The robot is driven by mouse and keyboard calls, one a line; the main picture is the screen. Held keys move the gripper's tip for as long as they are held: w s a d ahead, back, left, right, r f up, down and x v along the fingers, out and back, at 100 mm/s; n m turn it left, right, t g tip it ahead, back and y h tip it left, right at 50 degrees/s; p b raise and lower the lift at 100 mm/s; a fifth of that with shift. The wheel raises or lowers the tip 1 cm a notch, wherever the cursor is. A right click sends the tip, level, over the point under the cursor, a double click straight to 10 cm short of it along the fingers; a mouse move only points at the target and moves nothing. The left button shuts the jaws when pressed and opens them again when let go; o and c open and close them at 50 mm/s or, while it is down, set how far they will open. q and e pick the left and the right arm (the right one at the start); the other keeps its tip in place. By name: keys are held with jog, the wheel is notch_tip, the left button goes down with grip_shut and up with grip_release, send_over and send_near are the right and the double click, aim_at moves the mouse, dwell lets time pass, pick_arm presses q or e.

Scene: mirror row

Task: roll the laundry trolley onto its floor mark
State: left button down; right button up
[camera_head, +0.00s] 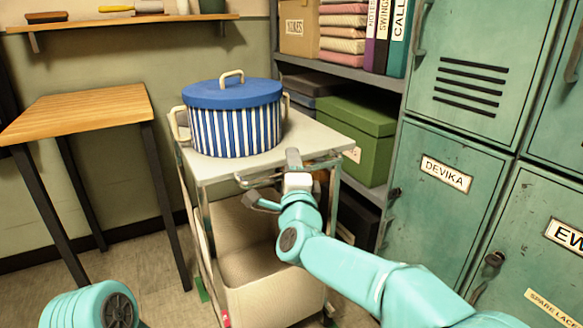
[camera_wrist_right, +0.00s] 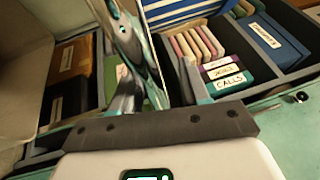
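The laundry trolley (camera_head: 315,137) stands in the middle of the head view, with a pale grey top, metal posts and a cream bin (camera_head: 275,290) low down. A thin rail (camera_head: 333,164) runs along its near edge. My right gripper (camera_head: 277,181) is at this rail, its fingers apart on either side of it; I cannot tell whether they touch it. In the right wrist view, the fingers (camera_wrist_right: 155,92) are also apart, with a shiny metal part between them. A green patch (camera_head: 201,289) shows by the trolley's left foot; I cannot tell whether it is the floor mark. My left gripper is out of view.
A blue-striped pot (camera_head: 235,125) with a blue lid stands on the trolley top. A wooden table (camera_head: 80,110) is at left. Shelving with a green box (camera_head: 365,135) and green lockers (camera_head: 440,180) stand close on the right. Bare floor (camera_head: 145,270) shows at lower left.

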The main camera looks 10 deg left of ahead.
jog(key=shift+s+f, duration=0.1)
jog(key=shift+s+d, duration=0.1)
jog(key=shift+s, duration=0.15)
jog(key=v, duration=1.5)
jog(key=shift+s+p, duration=0.3)
jog(key=shift+p, duration=0.1)
